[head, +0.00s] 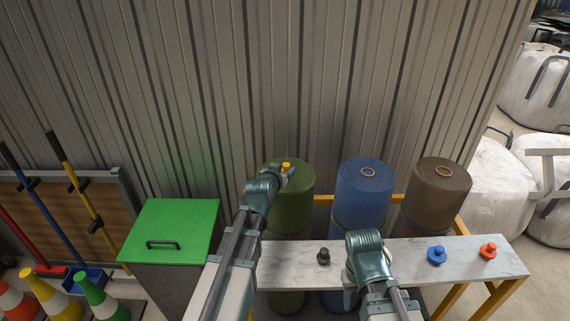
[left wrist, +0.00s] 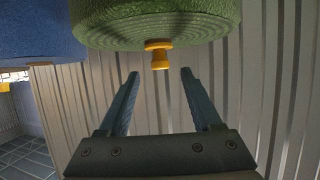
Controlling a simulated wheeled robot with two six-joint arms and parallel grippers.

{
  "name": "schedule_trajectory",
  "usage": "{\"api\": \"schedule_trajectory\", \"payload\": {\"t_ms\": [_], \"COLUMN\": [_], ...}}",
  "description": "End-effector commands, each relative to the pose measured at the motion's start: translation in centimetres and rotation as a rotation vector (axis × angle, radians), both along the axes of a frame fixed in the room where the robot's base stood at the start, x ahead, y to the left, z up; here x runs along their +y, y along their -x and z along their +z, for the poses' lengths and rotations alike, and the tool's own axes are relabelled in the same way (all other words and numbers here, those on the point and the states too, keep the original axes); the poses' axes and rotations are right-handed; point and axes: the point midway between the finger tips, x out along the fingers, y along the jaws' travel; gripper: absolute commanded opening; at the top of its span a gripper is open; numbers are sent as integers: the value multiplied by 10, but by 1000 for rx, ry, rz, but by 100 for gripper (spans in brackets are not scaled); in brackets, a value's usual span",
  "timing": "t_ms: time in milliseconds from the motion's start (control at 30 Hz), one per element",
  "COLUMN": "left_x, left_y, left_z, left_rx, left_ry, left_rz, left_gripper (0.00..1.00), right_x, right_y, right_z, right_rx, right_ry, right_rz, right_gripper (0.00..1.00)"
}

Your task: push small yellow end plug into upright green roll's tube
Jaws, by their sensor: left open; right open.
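The upright green roll (head: 292,205) stands behind the bench at the left of the three rolls. The small yellow end plug (head: 286,166) is at the middle of its top end. In the left wrist view, the plug (left wrist: 159,54) sits against the green roll's end face (left wrist: 150,22), its knob sticking out; its lower part is hidden, so its depth in the tube cannot be told. My left gripper (left wrist: 160,72) is open, its fingers either side of the knob's line and clear of it. My right gripper (head: 350,282) is low over the bench, empty, its fingers mostly hidden by its arm.
A blue roll (head: 364,190) and a brown roll (head: 438,195) stand to the right. The bench (head: 400,270) carries a black plug (head: 323,256), a blue plug (head: 437,255) and a red plug (head: 488,251). A green-lidded bin (head: 172,225) stands left; a corrugated wall (head: 260,80) rises behind.

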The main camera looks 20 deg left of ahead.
Motion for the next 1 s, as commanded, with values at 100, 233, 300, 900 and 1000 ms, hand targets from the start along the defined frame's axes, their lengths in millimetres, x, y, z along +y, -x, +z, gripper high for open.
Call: {"api": "schedule_trajectory", "payload": {"t_ms": [100,233,300,900,1000], "left_x": [-1,-1,-1,-1,-1], "left_y": [31,56,66,74,74], "left_z": [15,25,29,31,31], "left_rx": [0,0,0,0,0], "left_ry": [1,0,1,0,0], "left_rz": [1,0,0,0,0], "left_gripper": [65,65,65,65,65], "right_x": [0,0,0,0,0], "right_y": [0,0,0,0,0], "right_z": [15,25,29,31,31], "right_rx": [0,0,0,0,0], "right_ry": [0,0,0,0,0], "right_rz": [0,0,0,0,0], "right_gripper": [50,50,50,50,50]}}
